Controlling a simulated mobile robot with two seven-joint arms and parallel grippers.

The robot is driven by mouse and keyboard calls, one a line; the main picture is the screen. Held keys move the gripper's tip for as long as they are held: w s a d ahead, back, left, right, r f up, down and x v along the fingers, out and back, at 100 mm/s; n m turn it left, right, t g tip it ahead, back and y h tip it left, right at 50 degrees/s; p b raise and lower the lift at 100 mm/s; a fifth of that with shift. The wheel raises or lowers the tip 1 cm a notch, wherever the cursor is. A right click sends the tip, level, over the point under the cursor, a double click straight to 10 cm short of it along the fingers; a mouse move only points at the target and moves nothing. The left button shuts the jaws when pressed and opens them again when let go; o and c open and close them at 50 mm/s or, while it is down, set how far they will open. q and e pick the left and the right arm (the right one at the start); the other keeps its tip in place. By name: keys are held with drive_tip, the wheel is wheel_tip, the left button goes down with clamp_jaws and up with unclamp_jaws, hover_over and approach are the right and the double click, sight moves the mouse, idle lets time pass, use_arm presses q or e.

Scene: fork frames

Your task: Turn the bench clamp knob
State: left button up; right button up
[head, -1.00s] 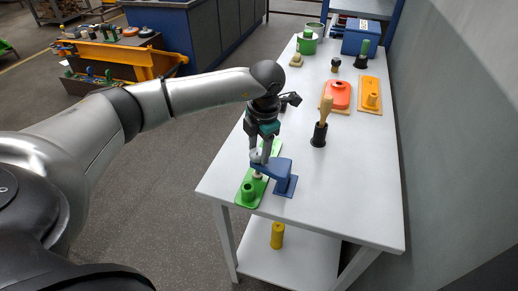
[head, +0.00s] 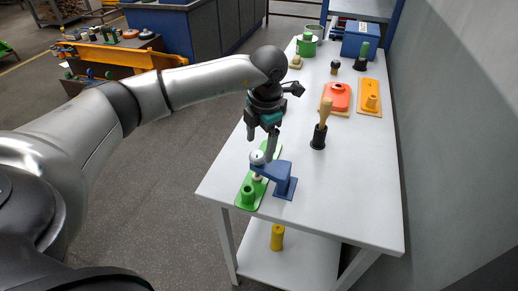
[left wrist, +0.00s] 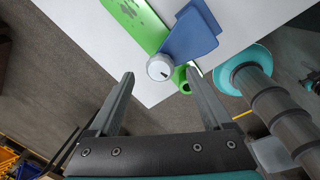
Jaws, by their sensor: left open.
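The blue bench clamp (head: 284,172) stands near the front left corner of the white table, its arm reaching over a green plate (head: 246,195). Its round pale knob (head: 257,157) sits on top at the arm's end. In the left wrist view the knob (left wrist: 160,67) has a short dark mark on its face, with the blue clamp (left wrist: 192,38) behind it. My left gripper (head: 262,145) is open and empty above the knob. In the wrist view the knob appears between the fingertips, apart from both. My right gripper is not in view.
A black holder with a wooden-handled tool (head: 318,137) stands right of the gripper. Orange pieces (head: 339,97), a yellow-orange block (head: 370,97) and a blue box (head: 360,40) are farther back. A yellow cylinder (head: 277,237) stands on the lower shelf. The table's right front is clear.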

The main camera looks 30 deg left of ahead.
use_arm(q)
wheel_tip(320, 180, up, 12)
drive_tip(key=d, duration=0.1)
drive_tip(key=shift+s+d+f+p, duration=0.15)
drive_tip(key=shift+s+p, duration=0.15)
